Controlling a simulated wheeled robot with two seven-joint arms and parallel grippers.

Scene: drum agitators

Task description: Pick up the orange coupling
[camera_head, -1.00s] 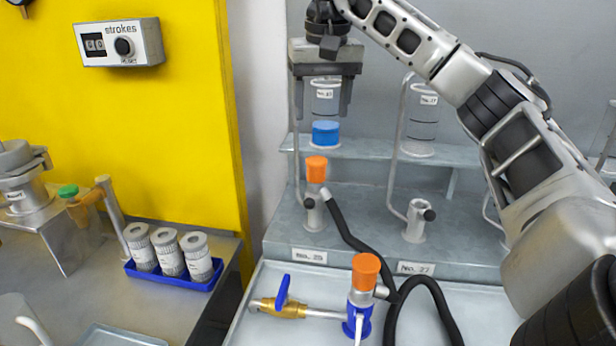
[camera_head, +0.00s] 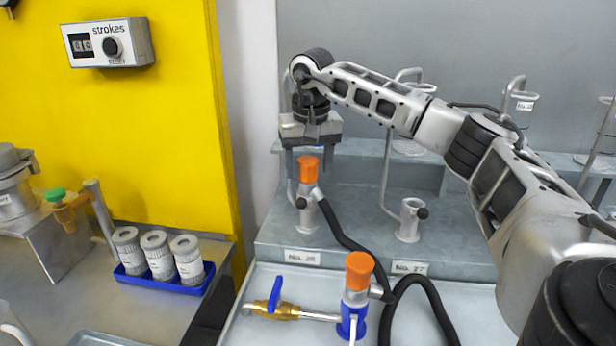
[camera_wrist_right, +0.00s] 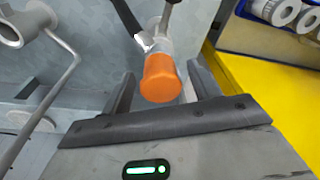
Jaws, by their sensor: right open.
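One orange coupling (camera_head: 308,168) sits upright on the post behind the No. 28 label, with a black hose leaving its side. A second orange coupling (camera_head: 360,269) stands on a blue-based fitting on the front tray. My right gripper (camera_head: 309,156) is open, just above and behind the post's coupling in the head view. In the right wrist view, an orange coupling (camera_wrist_right: 162,78) shows between the spread fingers of the gripper (camera_wrist_right: 160,72). I cannot tell whether the fingers touch it. My left gripper is not in view.
A brass valve with a blue handle (camera_head: 275,298) lies on the front tray. Black hoses (camera_head: 430,300) loop beside it. An empty post (camera_head: 410,218) stands behind the No. 27 label. Grey-white cylinders (camera_head: 158,254) stand in a blue tray at left, below the yellow panel.

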